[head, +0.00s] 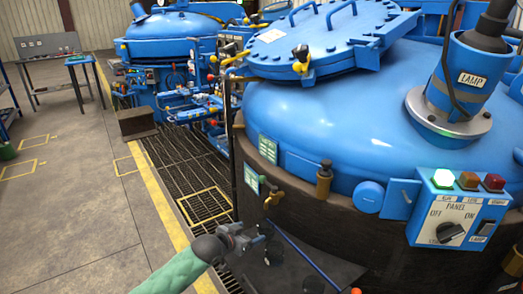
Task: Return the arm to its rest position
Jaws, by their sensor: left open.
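My left arm comes in from the lower left in a pale green sleeve. My left gripper (256,236) is open, with nothing visible between its fingers. It is low in front of the dark lower wall of the near blue furnace (330,130), beside the slatted floor grating. Whether it touches anything there is hard to tell. My right gripper is not in view.
A control panel (458,212) with a lit green lamp and a dial is on the furnace at right. A second blue vessel (172,28) and a workbench (55,57) are behind. Open floor (70,215) lies at left.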

